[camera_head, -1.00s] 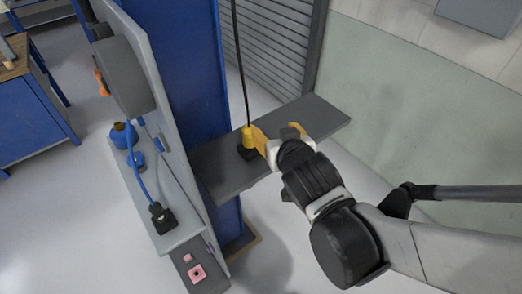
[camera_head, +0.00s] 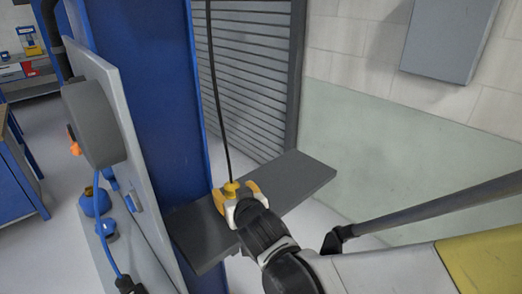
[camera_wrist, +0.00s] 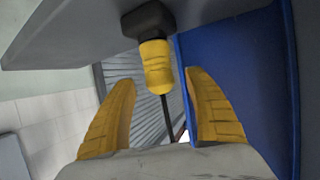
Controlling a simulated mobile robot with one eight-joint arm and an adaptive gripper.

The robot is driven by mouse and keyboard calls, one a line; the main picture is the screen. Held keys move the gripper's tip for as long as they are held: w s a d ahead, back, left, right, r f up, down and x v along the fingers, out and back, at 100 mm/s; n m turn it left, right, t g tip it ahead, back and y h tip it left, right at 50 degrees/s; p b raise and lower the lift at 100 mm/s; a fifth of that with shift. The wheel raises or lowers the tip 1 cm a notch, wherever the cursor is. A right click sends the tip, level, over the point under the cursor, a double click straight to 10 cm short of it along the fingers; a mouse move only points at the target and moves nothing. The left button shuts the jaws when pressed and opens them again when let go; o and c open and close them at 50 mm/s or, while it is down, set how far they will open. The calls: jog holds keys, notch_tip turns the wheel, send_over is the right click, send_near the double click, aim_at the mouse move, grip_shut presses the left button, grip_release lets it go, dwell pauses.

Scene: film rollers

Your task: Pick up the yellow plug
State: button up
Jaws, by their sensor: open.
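The yellow plug (camera_wrist: 156,66) has a ribbed yellow body, a black head and a black cable. In the wrist view its black head is against the grey shelf (camera_wrist: 80,32), and its yellow body lies between and ahead of my open fingers. My gripper (camera_wrist: 160,105) has two yellow fingers, spread apart with visible gaps to the plug. In the head view the plug (camera_head: 231,188) shows just beyond my gripper (camera_head: 237,199), over the grey shelf (camera_head: 300,180). The plug's lower part is hidden there by the gripper.
A blue column (camera_head: 160,120) stands left of the shelf. A grey panel (camera_head: 125,170) with a blue cable (camera_head: 100,215) and a black plug (camera_head: 126,284) is farther left. A slatted shutter (camera_head: 245,75) and a wall (camera_head: 400,160) are behind. The shelf's right part is bare.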

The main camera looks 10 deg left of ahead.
jog(key=x, duration=0.2)
jog(key=shift+w+a+f+b, duration=0.1)
jog(key=shift+w+a+b, duration=0.05)
jog(key=shift+w+b, duration=0.15)
jog(key=c, duration=1.3)
jog(key=shift+s, duration=0.1)
jog(key=shift+c, duration=0.3)
